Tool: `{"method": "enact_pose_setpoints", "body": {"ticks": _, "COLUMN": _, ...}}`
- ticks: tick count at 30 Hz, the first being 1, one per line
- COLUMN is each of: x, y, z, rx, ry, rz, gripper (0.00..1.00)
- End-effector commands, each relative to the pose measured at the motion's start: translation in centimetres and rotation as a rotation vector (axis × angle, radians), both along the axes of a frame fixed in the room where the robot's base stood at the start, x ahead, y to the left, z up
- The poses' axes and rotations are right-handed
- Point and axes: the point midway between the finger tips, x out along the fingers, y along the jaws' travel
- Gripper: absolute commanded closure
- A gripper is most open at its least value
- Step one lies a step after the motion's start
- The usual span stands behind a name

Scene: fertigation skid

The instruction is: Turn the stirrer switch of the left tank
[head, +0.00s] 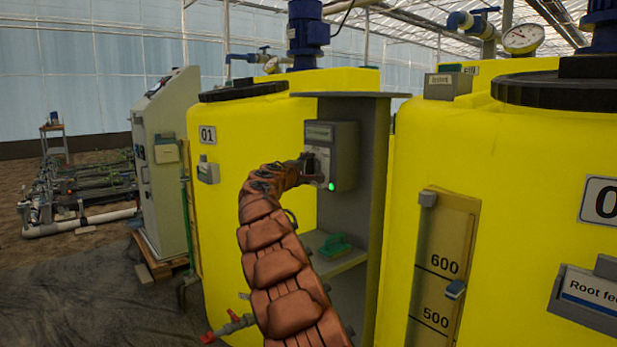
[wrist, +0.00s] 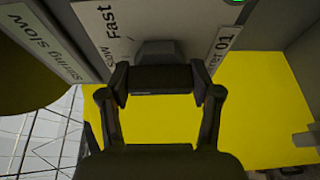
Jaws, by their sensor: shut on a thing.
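The left tank (head: 232,125) is yellow with a 01 plate. Beside it, on a grey upright panel, is a grey switch box (head: 345,155) with a lit green lamp (head: 332,187). My gripper (head: 309,168) is at the front of this box, and my arm hides part of the tank. In the wrist view, my gripper (wrist: 162,85) is shut on the dark stirrer switch knob (wrist: 160,75), with a finger on each side. A label beside the knob reads "Fast" and partly "slow". The green lamp (wrist: 240,1) shows at the top edge. The knob's exact angle is hard to tell.
A small shelf (head: 340,262) with a green-handled item (head: 334,244) is below the box. A second yellow tank (head: 540,150) stands close on the right. A grey cabinet (head: 165,150) is at the left. Red-handled valve pipework (head: 228,326) is low by the tank.

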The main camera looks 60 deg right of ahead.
Motion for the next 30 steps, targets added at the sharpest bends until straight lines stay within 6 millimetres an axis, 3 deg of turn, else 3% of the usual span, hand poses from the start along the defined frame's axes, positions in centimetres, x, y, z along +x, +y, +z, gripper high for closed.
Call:
{"method": "enact_pose_setpoints", "body": {"ticks": 18, "x": -0.03, "y": -0.06, "z": -0.22, "rx": -0.003, "ry": -0.024, "rz": -0.001, "gripper": 0.72}}
{"method": "enact_pose_setpoints", "body": {"ticks": 19, "x": -0.03, "y": -0.06, "z": -0.22, "rx": -0.003, "ry": -0.024, "rz": -0.001, "gripper": 0.36}}
{"method": "enact_pose_setpoints", "body": {"ticks": 26, "x": -0.01, "y": -0.03, "z": -0.12, "rx": -0.005, "ry": -0.024, "rz": -0.001, "gripper": 0.12}}
{"method": "enact_pose_setpoints", "body": {"ticks": 30, "x": 0.0, "y": -0.03, "z": -0.09, "rx": -0.005, "ry": -0.023, "rz": -0.001, "gripper": 0.11}}
